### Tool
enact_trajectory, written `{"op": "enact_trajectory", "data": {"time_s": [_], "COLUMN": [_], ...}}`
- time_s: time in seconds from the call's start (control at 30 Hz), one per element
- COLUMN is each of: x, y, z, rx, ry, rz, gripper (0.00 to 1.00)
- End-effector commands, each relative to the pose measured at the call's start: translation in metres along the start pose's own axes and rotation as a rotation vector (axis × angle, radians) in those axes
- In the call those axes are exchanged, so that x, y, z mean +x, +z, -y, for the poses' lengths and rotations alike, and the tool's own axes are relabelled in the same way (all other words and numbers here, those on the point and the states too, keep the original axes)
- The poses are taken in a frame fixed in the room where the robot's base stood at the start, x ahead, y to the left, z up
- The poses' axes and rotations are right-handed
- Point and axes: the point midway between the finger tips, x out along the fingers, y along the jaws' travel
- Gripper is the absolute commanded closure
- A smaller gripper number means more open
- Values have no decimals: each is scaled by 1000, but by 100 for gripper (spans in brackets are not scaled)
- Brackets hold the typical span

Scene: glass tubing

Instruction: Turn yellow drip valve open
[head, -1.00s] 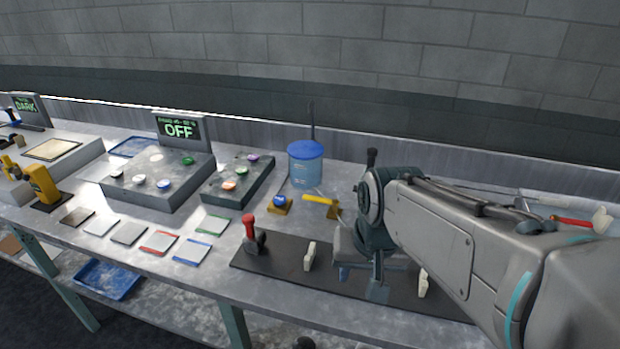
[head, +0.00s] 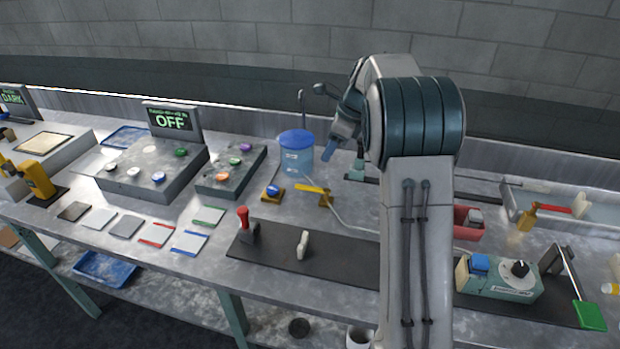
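The yellow drip valve (head: 312,190) stands on the bench, just right of and in front of the blue-lidded clear container (head: 296,153). Its yellow handle points left over a small yellow body, and a thin pale tube curves away to the right. My gripper (head: 344,162) is above the bench, up and to the right of the valve and apart from it. Its two fingertips look spread with nothing between them. My arm hides part of the bench to the right.
A blue knob on a yellow base (head: 272,191) sits close left of the valve. A red-handled lever (head: 245,222) stands on the dark mat (head: 275,252) in front. A red bin (head: 468,224) and a green control box (head: 500,282) are right of my arm.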

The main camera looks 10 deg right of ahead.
Motion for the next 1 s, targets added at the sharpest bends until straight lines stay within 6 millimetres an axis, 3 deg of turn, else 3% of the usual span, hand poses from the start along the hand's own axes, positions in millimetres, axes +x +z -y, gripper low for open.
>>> {"op": "enact_trajectory", "data": {"time_s": [0.23, 0.7, 1.0], "x": [17, 110, 139], "y": [1, 1, 1], "z": [5, 4, 4], "rx": [37, 34, 35], "ry": [6, 6, 3], "rz": [5, 4, 5], "gripper": [62, 62, 62]}}
